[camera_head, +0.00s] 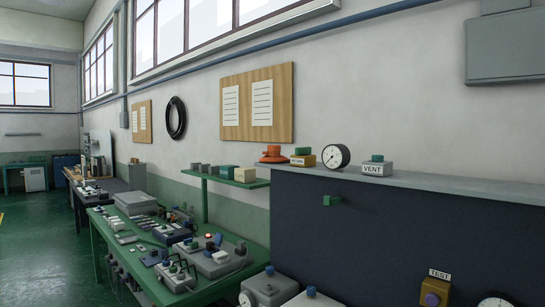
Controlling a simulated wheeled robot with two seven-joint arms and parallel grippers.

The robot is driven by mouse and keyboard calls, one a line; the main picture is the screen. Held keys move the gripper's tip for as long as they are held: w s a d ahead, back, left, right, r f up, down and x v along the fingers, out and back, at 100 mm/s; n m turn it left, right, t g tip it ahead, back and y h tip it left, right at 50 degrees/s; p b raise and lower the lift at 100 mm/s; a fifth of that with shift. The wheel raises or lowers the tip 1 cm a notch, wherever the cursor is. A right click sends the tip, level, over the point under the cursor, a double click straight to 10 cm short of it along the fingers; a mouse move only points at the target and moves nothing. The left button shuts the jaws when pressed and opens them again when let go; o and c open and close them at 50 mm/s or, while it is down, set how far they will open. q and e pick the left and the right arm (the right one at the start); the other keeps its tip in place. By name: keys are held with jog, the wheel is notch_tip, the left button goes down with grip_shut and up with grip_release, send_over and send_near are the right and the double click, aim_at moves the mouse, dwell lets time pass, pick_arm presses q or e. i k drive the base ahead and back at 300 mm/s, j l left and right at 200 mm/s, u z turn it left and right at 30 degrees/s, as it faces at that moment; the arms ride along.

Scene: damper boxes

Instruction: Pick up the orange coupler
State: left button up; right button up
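An orange part (272,155), which looks like the coupler, stands on the left end of the grey ledge (420,185) on top of the dark panel. It has a wide round base and a smaller top. It stands just left of a small box with a green top and yellow front (303,158). Neither of my grippers is in view.
A green shelf (225,179) with small blocks is to the left. Below is a cluttered green bench (178,293). Open green floor (40,240) lies at left.

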aim_at(274, 151)
jog(key=i+j+z, duration=0.15)
jog(key=i+j, duration=0.15)
jog(key=i+j+z, duration=0.15)
jog(key=j, duration=0.3)
jog(key=i+j+z, duration=0.1)
jog(key=i+j, duration=0.25)
jog(key=i+j+z, duration=0.15)
jog(key=j, duration=0.35)
jog(key=i, duration=0.05)
